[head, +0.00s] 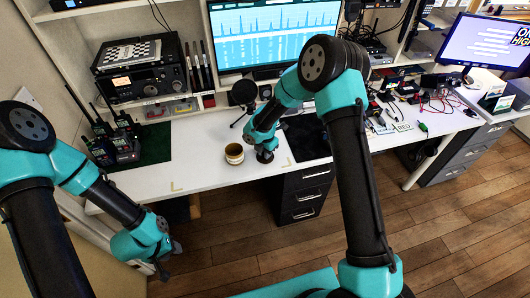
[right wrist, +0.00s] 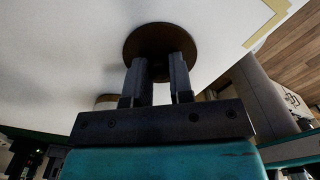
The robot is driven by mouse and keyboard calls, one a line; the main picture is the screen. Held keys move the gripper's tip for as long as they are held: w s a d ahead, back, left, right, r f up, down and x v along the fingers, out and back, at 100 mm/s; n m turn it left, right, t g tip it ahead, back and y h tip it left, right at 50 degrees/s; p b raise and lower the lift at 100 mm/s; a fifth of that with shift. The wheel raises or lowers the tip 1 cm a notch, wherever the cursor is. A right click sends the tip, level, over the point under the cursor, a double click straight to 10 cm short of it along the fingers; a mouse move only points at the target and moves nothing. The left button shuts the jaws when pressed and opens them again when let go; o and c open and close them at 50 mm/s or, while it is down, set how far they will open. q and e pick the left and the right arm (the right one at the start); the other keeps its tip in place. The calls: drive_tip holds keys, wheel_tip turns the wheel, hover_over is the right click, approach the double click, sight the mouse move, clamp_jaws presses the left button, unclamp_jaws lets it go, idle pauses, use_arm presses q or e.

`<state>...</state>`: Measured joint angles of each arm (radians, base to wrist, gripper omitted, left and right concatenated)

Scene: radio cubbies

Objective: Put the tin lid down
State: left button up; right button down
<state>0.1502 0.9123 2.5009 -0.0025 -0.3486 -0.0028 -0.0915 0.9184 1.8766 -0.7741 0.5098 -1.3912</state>
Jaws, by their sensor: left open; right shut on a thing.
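Whether the lid touches the desk I cannot tell. Part of the tin (right wrist: 106,101) shows behind the fingers there. My left gripper (head: 163,272) is open, low at the left, off the desk's front edge; its fingers are small and dark.
Tan corner marks (head: 176,187) lie on the white desk (head: 195,165). Handheld radios (head: 122,140) stand on a green mat at the left. A small tripod item (head: 243,95) stands behind the tin. A dark mat (head: 306,137) lies to the right. The desk left of the tin is clear.

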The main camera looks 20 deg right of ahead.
drive_tip(key=c, duration=1)
unclamp_jaws()
drive_tip(key=shift+f, duration=0.1)
wheel_tip(320, 180, up, 12)
idle(0.3)
